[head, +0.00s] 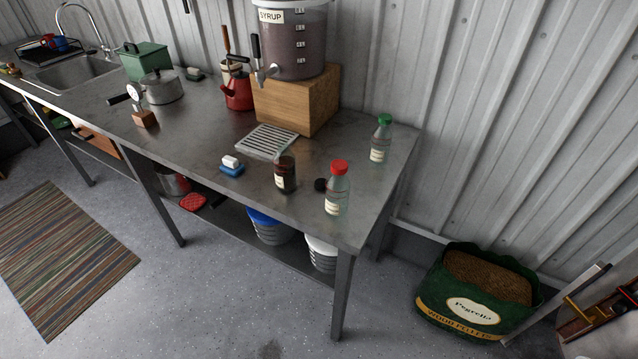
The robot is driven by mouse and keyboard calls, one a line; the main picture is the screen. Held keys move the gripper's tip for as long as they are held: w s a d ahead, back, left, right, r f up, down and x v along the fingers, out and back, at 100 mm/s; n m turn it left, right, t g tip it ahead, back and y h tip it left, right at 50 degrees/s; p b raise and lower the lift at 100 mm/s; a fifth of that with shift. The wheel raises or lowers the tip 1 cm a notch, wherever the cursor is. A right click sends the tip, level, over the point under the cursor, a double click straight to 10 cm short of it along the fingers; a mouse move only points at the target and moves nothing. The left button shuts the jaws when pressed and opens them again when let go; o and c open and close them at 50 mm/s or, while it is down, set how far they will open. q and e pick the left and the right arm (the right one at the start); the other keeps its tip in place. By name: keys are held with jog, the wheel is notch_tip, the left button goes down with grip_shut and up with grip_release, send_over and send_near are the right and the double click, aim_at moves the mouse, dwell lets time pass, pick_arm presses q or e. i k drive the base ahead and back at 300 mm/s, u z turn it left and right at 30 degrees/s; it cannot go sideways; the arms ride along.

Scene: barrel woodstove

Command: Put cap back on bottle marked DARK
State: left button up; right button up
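An open bottle with dark brown contents (286,171) stands upright near the front edge of the metal table, with no cap on its neck. Its pale label is too small to read. A small black cap (320,184) lies on the tabletop just right of it, close to the left side of a clear bottle with a red cap (337,190). A clear bottle with a green cap (381,142) stands farther back on the right. Neither of my grippers shows in this view.
The metal table (215,130) also holds a slotted drip tray (267,141), a blue-and-white block (232,166) and a wooden box (297,98) under the syrup dispenser (290,45). A pellet bag (478,290) stands on the floor at right. The floor in front is mostly clear.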

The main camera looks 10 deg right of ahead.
aim_at(284, 161)
jog(key=u, duration=3.1)
jog(key=k, duration=1.4)
jog(key=z, duration=1.3)
